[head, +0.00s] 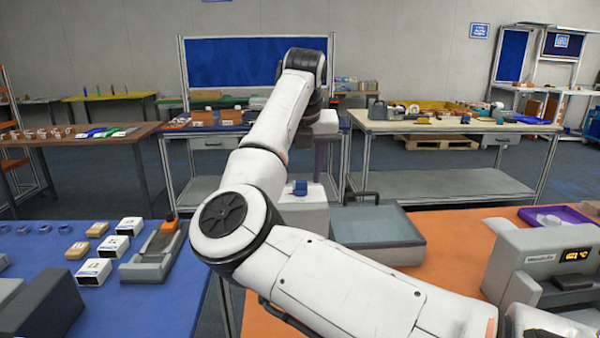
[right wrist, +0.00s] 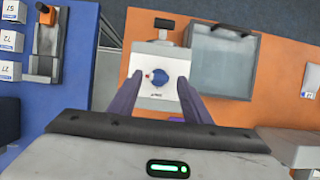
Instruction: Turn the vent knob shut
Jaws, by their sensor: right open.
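The blue vent knob (right wrist: 159,77) sits on the face of a pale box (right wrist: 152,58) in the right wrist view, with a small red mark to its left. In the head view the knob (head: 300,187) shows on top of the box (head: 305,216), partly behind my arm. My right gripper (right wrist: 160,80) is open, its two purple fingers on either side of the knob in that view. I cannot tell how far above the knob they are. My left gripper is not in view.
A grey lidded tray (head: 375,228) stands right of the box on the orange table (head: 455,240). A grey device with a lit display (head: 550,270) is at the right. The blue table (head: 160,305) at left holds white boxes (head: 92,273) and a grey fixture (head: 155,255).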

